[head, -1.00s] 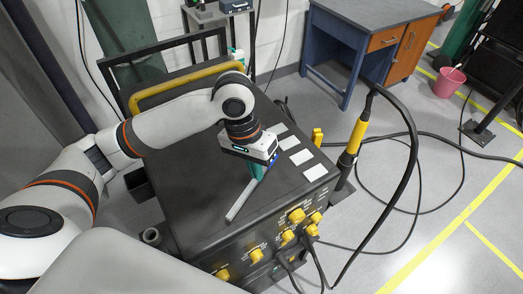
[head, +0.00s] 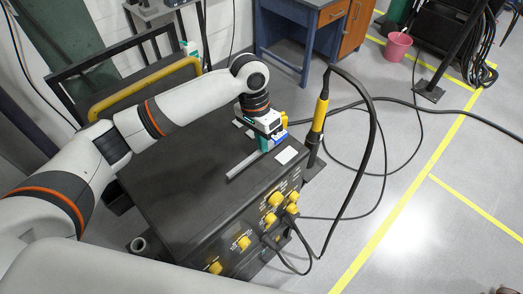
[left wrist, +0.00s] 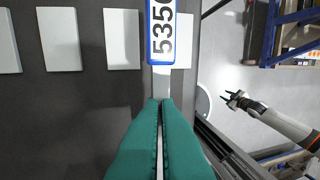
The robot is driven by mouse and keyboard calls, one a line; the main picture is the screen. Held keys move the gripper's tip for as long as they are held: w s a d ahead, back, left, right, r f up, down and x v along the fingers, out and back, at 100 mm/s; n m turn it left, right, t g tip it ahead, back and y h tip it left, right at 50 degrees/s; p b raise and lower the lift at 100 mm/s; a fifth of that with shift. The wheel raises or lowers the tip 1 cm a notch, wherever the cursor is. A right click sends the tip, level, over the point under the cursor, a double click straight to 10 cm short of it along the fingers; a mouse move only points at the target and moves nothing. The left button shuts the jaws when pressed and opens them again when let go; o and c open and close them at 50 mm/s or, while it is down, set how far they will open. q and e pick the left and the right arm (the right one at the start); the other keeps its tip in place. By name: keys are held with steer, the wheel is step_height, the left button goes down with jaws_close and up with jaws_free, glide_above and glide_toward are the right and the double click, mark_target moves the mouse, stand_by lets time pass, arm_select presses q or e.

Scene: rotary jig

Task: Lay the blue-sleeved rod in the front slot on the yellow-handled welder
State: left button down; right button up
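The rod is grey (head: 243,165) with a blue sleeve (head: 281,138). In the left wrist view the sleeve (left wrist: 161,30) shows a white number label. My left gripper (head: 264,147) is over the welder top (head: 180,180). Its green fingers (left wrist: 160,102) are shut on the grey part, just below the sleeve. White rectangular pads (left wrist: 121,38) lie in a row on the top; the sleeve partly covers the rightmost pad (left wrist: 183,35). Any gap under the rod cannot be judged. My right gripper (left wrist: 230,98) shows small, away from the welder, fingers apart and empty.
A yellow handle bar (head: 145,88) spans the welder's rear. A yellow torch (head: 319,115) with a looping black cable stands at its right side. Yellow knobs (head: 275,199) and cables are on the front. A desk (head: 300,35) and pink bucket (head: 397,46) stand behind.

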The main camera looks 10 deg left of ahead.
mark_target(264, 162)
arm_select(q)
steer(key=shift+f+p, duration=0.35)
steer(key=shift+f, duration=1.8)
steer(key=shift+f, duration=0.15)
steer(key=c, duration=1.7)
jaws_free()
steer(key=shift+w+a+r+b, duration=0.25)
steer(key=shift+r+b, duration=0.2)
steer(key=shift+r, duration=1.55)
steer(key=shift+w+a+r+b, duration=0.2)
steer(key=shift+a+r+b, duration=0.25)
steer(key=shift+r, duration=1.6)
steer(key=shift+w+a+r+b, duration=0.25)
steer(key=shift+r+b, duration=0.2)
steer(key=shift+r, duration=1.55)
